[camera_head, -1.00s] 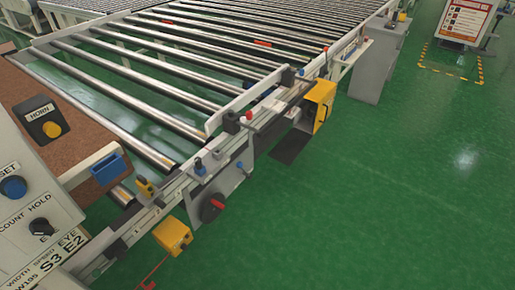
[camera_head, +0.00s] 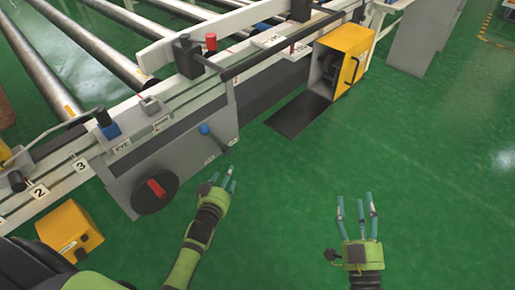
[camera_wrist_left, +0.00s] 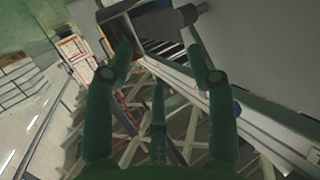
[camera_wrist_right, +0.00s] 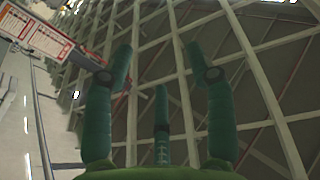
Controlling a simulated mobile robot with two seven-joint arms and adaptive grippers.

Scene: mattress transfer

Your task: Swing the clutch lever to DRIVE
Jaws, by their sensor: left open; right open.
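A short lever with a blue knob (camera_head: 204,129) sticks out from the side of the grey control box (camera_head: 222,110). Small labels lie beside it, too small to read, so I cannot tell which one is DRIVE. A black disc with a red handle (camera_head: 157,188) sits lower left on the same box. My left gripper (camera_head: 223,178) is open and empty, just below and right of the blue-knobbed lever, apart from it. Its spread fingers show in the left wrist view (camera_wrist_left: 158,55). My right gripper (camera_head: 356,205) is open and empty over the green floor.
A roller conveyor (camera_head: 100,45) lies behind the rail. A red-knobbed lever (camera_head: 211,45) and a black lever stand on top. A yellow box (camera_head: 347,55) with an open door is at the upper right, a smaller yellow box (camera_head: 70,230) at the lower left. Floor at right is clear.

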